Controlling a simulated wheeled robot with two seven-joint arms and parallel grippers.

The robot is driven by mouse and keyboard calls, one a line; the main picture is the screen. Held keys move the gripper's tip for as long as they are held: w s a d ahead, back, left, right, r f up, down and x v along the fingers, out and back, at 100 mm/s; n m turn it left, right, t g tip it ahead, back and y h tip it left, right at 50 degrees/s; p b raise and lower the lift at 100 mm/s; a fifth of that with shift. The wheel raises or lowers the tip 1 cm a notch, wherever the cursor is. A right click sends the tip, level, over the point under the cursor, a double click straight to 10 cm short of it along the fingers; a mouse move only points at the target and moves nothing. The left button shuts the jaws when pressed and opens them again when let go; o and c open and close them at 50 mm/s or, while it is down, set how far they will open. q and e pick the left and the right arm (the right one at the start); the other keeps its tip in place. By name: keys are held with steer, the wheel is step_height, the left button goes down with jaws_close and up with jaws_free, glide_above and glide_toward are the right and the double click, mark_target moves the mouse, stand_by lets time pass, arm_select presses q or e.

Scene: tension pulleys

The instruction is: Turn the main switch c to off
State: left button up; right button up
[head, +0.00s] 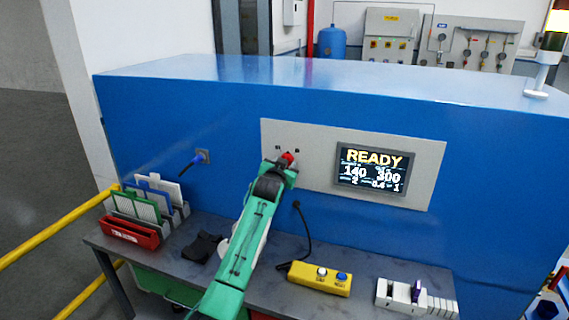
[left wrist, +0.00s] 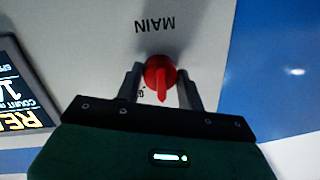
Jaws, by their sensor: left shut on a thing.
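The main switch (left wrist: 160,72) is a red rotary knob on a light grey panel, with the word MAIN printed beside it, upside down in the left wrist view. Its ridge points down toward my gripper in that view. My left gripper (left wrist: 160,84) has one finger on each side of the knob and is shut on it. In the head view a bit of the red knob (head: 289,157) shows just past my left gripper (head: 284,164), which covers most of the switch. The position marks around the knob are mostly hidden. My right gripper is not in view.
A display (head: 372,171) reading READY is right of the switch on the grey panel (head: 315,143). Below, the dark shelf (head: 360,290) holds a yellow button box (head: 320,279), a grey-white device (head: 413,298) and a rack of plates (head: 150,201). A blue plug (head: 197,159) is at left.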

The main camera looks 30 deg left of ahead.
arm_select(q)
steer(key=shift+n+h+p, duration=0.4)
steer(key=shift+n+p, duration=0.2)
steer(key=shift+n, duration=1.55)
steer(key=shift+n+h+p, duration=0.4)
steer(key=shift+n+p, duration=0.15)
steer(key=shift+n, duration=1.6)
steer(key=shift+c, duration=0.2)
steer(key=shift+o, duration=0.2)
steer(key=o, duration=1)
steer(key=shift+c, duration=0.2)
steer(key=shift+s, duration=0.1)
steer(key=b+v, duration=0.4)
steer(key=v, duration=0.9)
steer(key=shift+s, duration=0.3)
